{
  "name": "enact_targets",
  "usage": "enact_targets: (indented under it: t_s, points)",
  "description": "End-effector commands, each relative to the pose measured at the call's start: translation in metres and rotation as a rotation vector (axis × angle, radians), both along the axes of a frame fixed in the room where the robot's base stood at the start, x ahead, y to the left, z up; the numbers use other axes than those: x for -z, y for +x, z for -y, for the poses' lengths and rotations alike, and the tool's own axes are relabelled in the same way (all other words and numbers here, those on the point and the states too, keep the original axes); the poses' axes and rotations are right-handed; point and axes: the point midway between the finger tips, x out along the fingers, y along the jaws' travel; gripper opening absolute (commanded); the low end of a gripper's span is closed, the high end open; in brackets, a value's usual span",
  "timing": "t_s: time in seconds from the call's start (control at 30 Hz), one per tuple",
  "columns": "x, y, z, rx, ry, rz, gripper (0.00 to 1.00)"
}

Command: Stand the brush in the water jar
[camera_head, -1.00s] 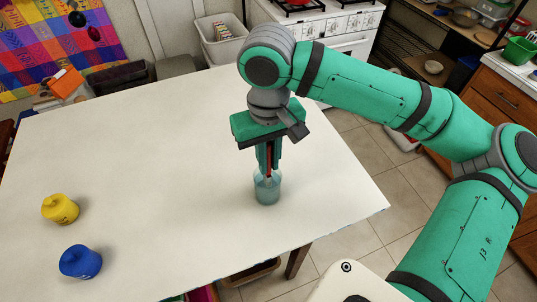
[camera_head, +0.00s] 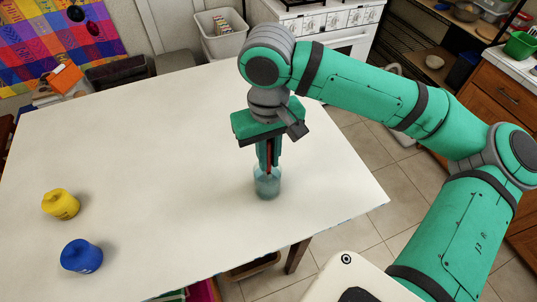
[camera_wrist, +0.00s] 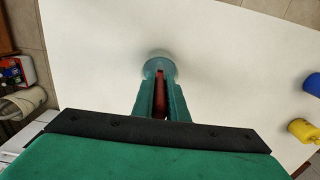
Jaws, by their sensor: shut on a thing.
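The water jar (camera_head: 267,187) is a clear bluish jar standing upright on the white table, and its rim also shows in the wrist view (camera_wrist: 160,60). My gripper (camera_head: 269,165) is directly above the jar with its green fingers pointing down at the mouth. It is shut on the brush, whose red handle (camera_wrist: 160,95) shows between the fingers in the wrist view. The brush points down, and its lower end appears to be within the jar. The fingertips are at or just inside the jar's mouth; I cannot tell exactly. The bristles are hidden.
A yellow pot (camera_head: 60,204) and a blue pot (camera_head: 81,256) stand at the left of the white table (camera_head: 170,160). The table around the jar is clear. The table's right edge lies a little way right of the jar.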

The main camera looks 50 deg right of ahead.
Motion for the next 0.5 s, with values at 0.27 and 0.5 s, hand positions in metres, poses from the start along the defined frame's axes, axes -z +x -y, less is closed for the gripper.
enact_targets:
  t_s: [0.27, 0.5]
  points:
    - [0.0051, 0.0001, -0.0001, 0.0, 0.0, 0.0, 0.0]
    - [0.0091, 0.0, -0.0002, 0.0, 0.0, -0.001, 0.0]
